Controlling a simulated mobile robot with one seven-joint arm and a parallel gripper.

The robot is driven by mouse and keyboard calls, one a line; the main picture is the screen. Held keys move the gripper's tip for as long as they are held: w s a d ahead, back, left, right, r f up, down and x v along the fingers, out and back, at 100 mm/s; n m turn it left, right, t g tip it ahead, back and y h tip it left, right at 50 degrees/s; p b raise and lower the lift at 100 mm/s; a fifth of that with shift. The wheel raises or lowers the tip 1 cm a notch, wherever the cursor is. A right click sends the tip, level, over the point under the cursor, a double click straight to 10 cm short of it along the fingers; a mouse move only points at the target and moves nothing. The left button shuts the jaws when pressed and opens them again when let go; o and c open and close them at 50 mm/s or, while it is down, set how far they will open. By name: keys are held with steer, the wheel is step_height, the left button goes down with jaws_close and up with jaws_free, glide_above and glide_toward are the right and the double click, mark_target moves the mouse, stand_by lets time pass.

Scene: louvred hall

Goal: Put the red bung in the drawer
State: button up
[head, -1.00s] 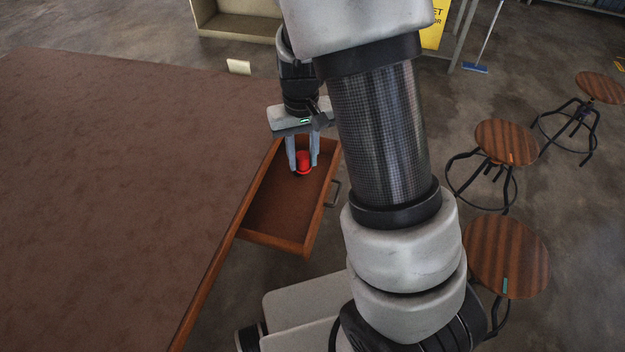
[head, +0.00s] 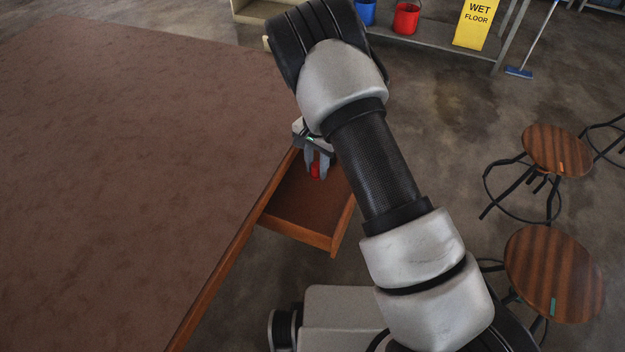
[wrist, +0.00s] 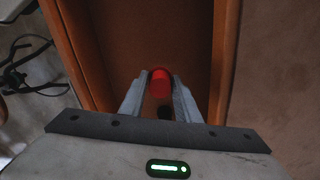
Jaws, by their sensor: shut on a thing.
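The red bung (head: 315,170) is between the fingers of my gripper (head: 318,166), which is shut on it. It also shows in the wrist view (wrist: 160,84), held between the two fingertips (wrist: 160,92). The wooden drawer (head: 300,222) is pulled out from the large brown table, with a brown inner floor. The bung is over or inside the far part of the drawer; whether it touches the drawer floor I cannot tell. My arm hides the drawer's right far side in the head view.
The brown tabletop (head: 130,150) fills the left and is bare. Round wooden stools (head: 553,275) stand at the right. A shelf at the back holds a blue bucket (head: 365,12), a red bucket (head: 406,18) and a yellow wet floor sign (head: 477,22).

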mark_target(316, 187)
steer(key=shift+f+b, duration=0.35)
steer(key=shift+f, duration=2.5)
steer(key=shift+f, duration=0.2)
steer(key=o, duration=1)
